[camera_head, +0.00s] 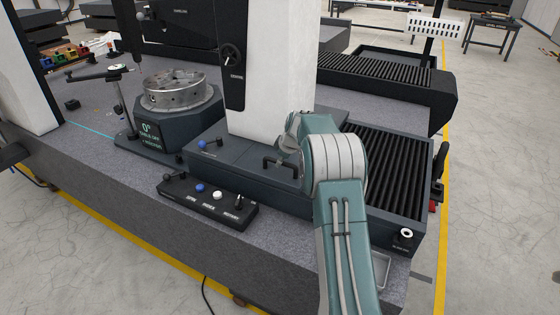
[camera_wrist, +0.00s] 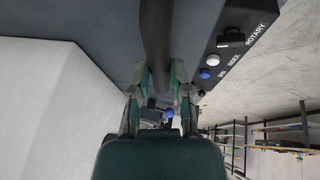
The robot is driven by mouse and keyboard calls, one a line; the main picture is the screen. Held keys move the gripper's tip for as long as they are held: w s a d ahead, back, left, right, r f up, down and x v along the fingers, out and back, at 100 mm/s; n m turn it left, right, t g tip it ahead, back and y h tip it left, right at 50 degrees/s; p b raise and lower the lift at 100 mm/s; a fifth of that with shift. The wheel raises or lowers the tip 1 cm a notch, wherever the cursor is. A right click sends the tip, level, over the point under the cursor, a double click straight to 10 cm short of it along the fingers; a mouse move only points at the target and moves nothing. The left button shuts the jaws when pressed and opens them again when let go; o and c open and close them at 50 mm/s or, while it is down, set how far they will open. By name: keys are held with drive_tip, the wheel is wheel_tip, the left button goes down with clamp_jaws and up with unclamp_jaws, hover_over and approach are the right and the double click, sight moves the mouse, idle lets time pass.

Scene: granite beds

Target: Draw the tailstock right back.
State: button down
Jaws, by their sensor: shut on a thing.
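The tailstock, as I take it, is the tall white column (camera_head: 272,75) on a dark grey base (camera_head: 235,172), with a handwheel (camera_head: 230,55) on its side. A black bar handle (camera_head: 272,165) stands on the base's front part. In the wrist view the dark bar (camera_wrist: 156,35) runs between the two fingers of my gripper (camera_wrist: 158,84), which is shut on it. My arm hides the gripper and the handle's right end in the head view. A blue-knobbed lever (camera_head: 203,144) stands on the base, left of the handle; a blue knob (camera_wrist: 169,113) shows beyond my fingers.
A control box (camera_head: 207,202) with several knobs sits in front of the base. A rotary table (camera_head: 175,95) with a display reading 0° stands to the left. Black ribbed bellows (camera_head: 385,170) lie right of the column. A dial-gauge stand (camera_head: 117,95) is at far left.

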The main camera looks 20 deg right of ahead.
drive_tip(key=s+d, duration=0.5)
drive_tip(key=s, duration=0.2)
drive_tip(key=s+d, duration=0.5)
drive_tip(key=s, duration=0.1)
drive_tip(key=s+d, duration=0.6)
drive_tip(key=s, duration=0.1)
drive_tip(key=shift+s, duration=0.35)
drive_tip(key=c, duration=0.6)
unclamp_jaws()
drive_tip(key=shift+d, duration=0.1)
drive_tip(key=v, duration=1.1)
drive_tip(key=shift+s+r, duration=0.15)
drive_tip(key=shift+r, duration=0.2)
drive_tip(key=shift+d, duration=0.1)
